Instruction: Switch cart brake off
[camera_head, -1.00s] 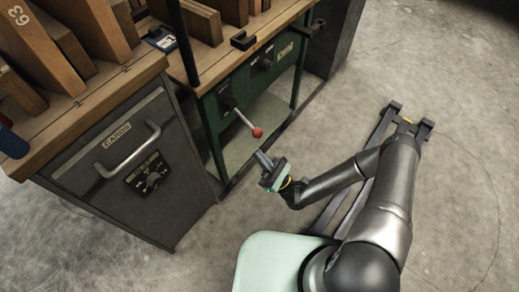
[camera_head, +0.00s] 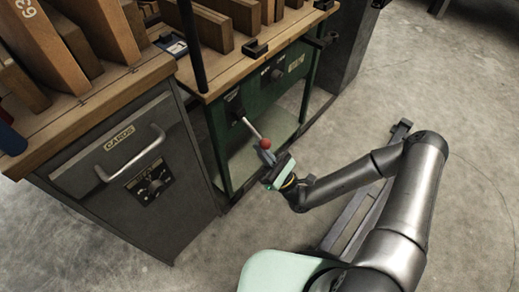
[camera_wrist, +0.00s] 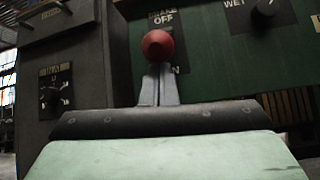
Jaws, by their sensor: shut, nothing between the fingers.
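The brake lever is a metal rod with a red ball knob (camera_head: 269,144), sticking out from the green cart panel (camera_head: 270,88) in the head view. In the wrist view the red knob (camera_wrist: 158,45) appears right at the fingertips, and a label reading "BRAKE OFF" (camera_wrist: 165,18) is partly hidden behind it. My gripper (camera_head: 265,157) is shut, with its tips just below the knob in the head view. The fingers (camera_wrist: 158,85) hold nothing between them. I cannot tell whether the tips touch the knob.
A grey cabinet (camera_head: 120,230) with a bar handle, a "CARDS" label and a dial stands left of the green cart. Wooden boards (camera_head: 210,28) stand on the bench top above. A second dial (camera_wrist: 265,12) sits right of the lever. The concrete floor at right is open.

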